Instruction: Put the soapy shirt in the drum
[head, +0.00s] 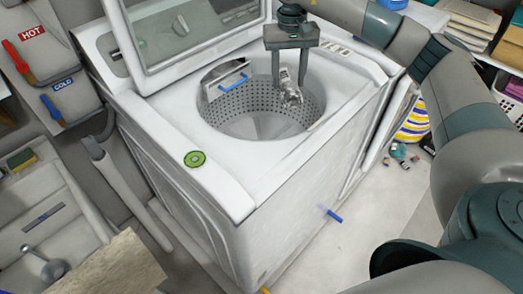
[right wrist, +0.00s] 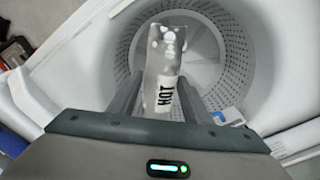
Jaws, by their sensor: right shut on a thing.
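The soapy shirt (head: 291,92) is a small grey cloth with white suds, hanging in my right gripper (head: 288,78). In the right wrist view the shirt (right wrist: 165,60) shows suds and a white "HOT" label between the fingers. My right gripper is shut on it and points down over the open drum. The drum (head: 240,127) is a grey perforated tub in the top of a white washer (head: 222,168). It also shows behind the shirt in the right wrist view (right wrist: 205,65). How deep the shirt hangs is hard to tell. My left gripper is not in view.
The washer's lid (head: 137,62) stands open behind the drum. A part with a blue handle (head: 234,83) sits at the drum's back left rim. A sink (head: 50,225) is at the left, below red and blue tap levers. A striped yellow-blue thing (head: 413,122) stands at the right.

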